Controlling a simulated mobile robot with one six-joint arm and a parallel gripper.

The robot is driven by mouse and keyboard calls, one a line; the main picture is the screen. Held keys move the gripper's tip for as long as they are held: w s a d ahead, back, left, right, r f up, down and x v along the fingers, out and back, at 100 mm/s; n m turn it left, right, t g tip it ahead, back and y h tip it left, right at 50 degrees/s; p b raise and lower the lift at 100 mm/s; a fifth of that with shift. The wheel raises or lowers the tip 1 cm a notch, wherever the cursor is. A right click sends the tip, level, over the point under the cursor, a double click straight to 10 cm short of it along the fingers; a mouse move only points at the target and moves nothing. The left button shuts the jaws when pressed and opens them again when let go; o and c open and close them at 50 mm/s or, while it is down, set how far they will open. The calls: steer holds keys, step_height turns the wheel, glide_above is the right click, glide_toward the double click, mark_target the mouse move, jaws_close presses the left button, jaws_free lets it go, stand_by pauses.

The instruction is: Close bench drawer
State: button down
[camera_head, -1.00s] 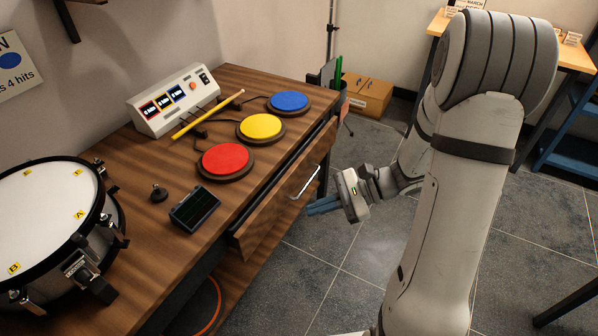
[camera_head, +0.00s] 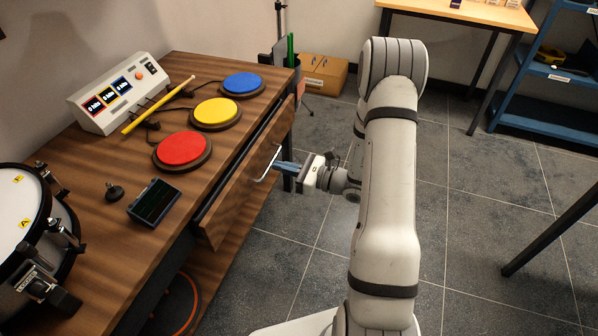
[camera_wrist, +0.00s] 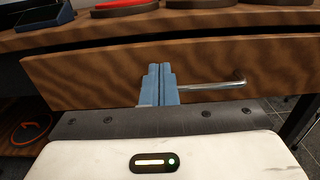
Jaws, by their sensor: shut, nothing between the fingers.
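The bench drawer (camera_head: 232,203) has a brown wood front and stands out a little from the bench, with a dark gap behind its top edge. Its silver bar handle (camera_head: 268,163) is on the front. My gripper (camera_head: 279,167) has its blue fingers shut and empty, pointing at the drawer front beside the handle. In the wrist view the closed fingers (camera_wrist: 158,84) overlap the drawer front (camera_wrist: 90,75) and hide the left end of the handle (camera_wrist: 210,86). I cannot tell whether the fingertips touch the front.
The bench top (camera_head: 110,235) holds red (camera_head: 182,149), yellow (camera_head: 216,112) and blue (camera_head: 243,83) pads, a scoring box (camera_head: 118,92), a drumstick, a small dark display and a drum (camera_head: 20,225). A cardboard box (camera_head: 322,74) stands behind the bench.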

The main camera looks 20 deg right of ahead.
mark_target(252, 158)
steer(key=x, duration=0.6)
steer(key=shift+w+a+b, duration=0.1)
steer(key=shift+a+b, duration=0.1)
steer(key=shift+b, duration=0.15)
steer(key=shift+w+d, duration=0.1)
